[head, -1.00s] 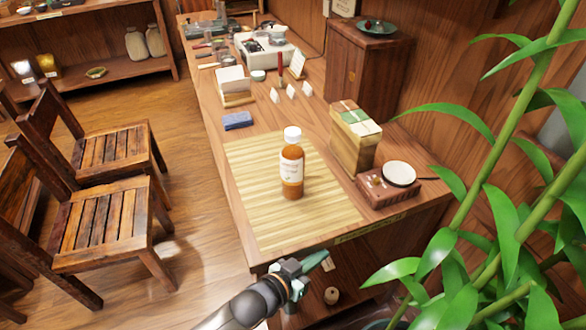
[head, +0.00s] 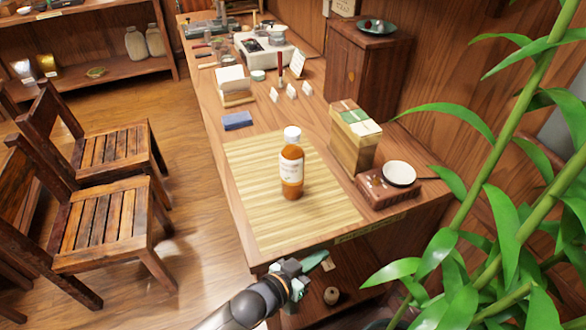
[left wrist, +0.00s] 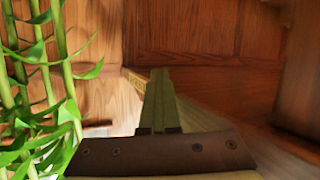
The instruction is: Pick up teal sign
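I cannot clearly make out a teal sign in either view. My left gripper (head: 314,262) is below and in front of the table's near edge in the head view, and its fingers look greenish. In the left wrist view, the fingers (left wrist: 159,100) lie close together and look shut, with nothing clearly held. A small pale greenish piece (head: 328,264) shows just right of the fingertips, below the tabletop. It is too small to tell whether it is the sign. My right gripper is out of view.
The wooden table (head: 290,243) carries a bamboo mat (head: 255,190), an orange-brown bottle (head: 291,170), a box stack (head: 352,145) and small white cards (head: 291,91). Bamboo (head: 510,200) crowds the right; chairs (head: 110,220) stand left.

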